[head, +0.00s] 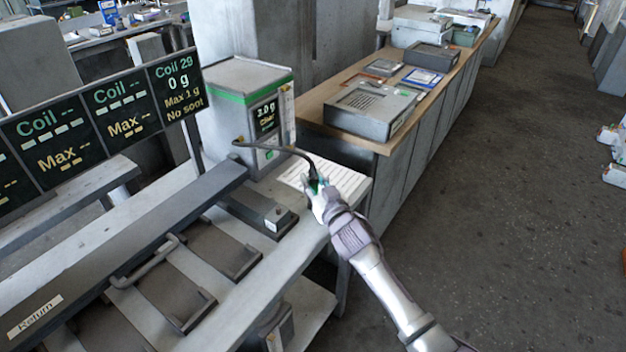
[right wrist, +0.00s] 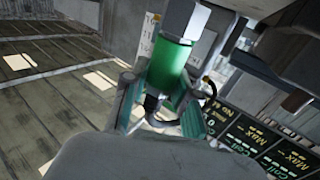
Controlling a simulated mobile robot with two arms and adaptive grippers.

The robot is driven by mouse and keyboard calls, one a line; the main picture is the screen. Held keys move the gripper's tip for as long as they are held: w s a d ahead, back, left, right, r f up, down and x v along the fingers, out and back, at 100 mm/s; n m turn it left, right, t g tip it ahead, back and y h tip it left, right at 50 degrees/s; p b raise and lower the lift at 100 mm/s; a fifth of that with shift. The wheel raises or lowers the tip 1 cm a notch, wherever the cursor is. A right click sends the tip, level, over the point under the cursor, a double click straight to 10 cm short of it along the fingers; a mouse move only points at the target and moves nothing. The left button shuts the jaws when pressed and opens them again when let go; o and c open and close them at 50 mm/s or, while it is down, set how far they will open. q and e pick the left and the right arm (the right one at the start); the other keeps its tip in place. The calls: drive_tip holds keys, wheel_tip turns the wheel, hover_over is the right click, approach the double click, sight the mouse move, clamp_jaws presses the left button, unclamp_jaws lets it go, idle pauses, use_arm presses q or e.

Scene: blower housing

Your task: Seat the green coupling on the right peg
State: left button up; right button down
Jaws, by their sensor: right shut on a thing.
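The green coupling (head: 313,184) is at the end of a dark hose (head: 285,149) in the head view. My right gripper (head: 318,188) is shut on it, above the front right part of the bench. In the right wrist view the coupling (right wrist: 170,63) is a green cylinder between the two fingers (right wrist: 160,108). A grey block (right wrist: 187,18) shows just beyond its far end; I cannot tell whether they touch. The hose runs to a grey box with a green stripe (head: 228,100), whose display reads 3.0 g. I cannot make out the right peg clearly. My left gripper is not in view.
Dark boards (head: 130,103) with Coil and Max readings stand at the left. A white sheet (head: 340,179) lies near the gripper.

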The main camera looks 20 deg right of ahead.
drive_tip(key=shift+f+b, duration=0.5)
drive_tip(key=shift+f, duration=0.15)
drive_tip(key=c, duration=0.8)
unclamp_jaws()
drive_tip(key=s, duration=0.4)
drive_tip(key=s+d, duration=0.1)
drive_tip(key=s, duration=0.7)
drive_tip(key=shift+d, duration=0.2)
